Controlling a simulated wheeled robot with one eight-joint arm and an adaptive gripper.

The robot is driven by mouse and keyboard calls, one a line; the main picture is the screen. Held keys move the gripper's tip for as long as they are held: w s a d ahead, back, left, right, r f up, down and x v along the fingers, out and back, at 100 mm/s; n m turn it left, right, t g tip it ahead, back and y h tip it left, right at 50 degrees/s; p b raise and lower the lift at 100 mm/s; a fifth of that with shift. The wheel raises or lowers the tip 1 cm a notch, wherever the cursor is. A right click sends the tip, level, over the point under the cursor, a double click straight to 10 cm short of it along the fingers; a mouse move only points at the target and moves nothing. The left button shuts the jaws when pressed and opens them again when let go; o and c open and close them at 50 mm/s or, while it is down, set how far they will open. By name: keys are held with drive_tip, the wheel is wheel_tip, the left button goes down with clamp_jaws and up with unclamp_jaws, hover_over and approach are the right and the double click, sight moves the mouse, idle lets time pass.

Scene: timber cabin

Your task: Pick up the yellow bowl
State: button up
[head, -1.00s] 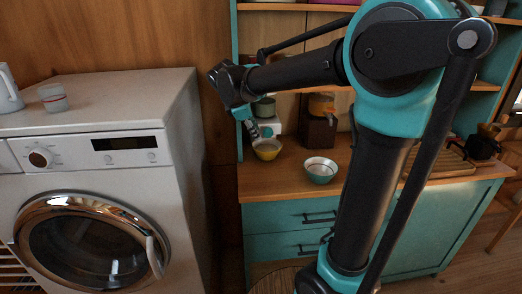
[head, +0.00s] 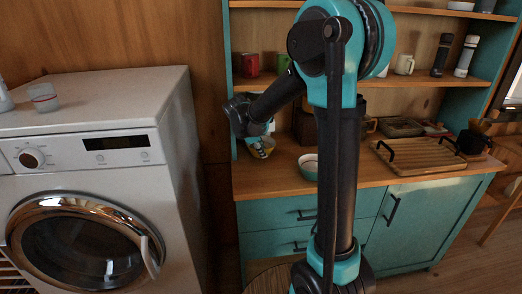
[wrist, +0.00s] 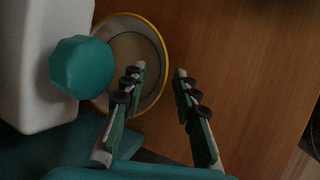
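The yellow bowl (head: 268,147) stands on the wooden counter near its left end, partly hidden behind my gripper in the head view. In the wrist view the bowl (wrist: 151,34) shows its yellow rim and pale inside. My gripper (wrist: 159,71) is open and empty, pointing down at the bowl. In the wrist view one finger overlaps the bowl's inside and the other appears just outside its right rim. I cannot tell how far the tips are above the rim. The gripper (head: 259,149) looks small and partly covers the bowl in the head view.
A white object (wrist: 30,60) and a teal knob-like part (wrist: 82,67) sit close left of the bowl. A second bowl (head: 309,168) stands to the right. A wooden tray (head: 420,157) lies farther right. A washing machine (head: 90,130) stands left. Cups (head: 250,65) stand on the shelf.

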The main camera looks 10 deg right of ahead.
drive_tip(key=shift+x, duration=0.95)
clamp_jaws()
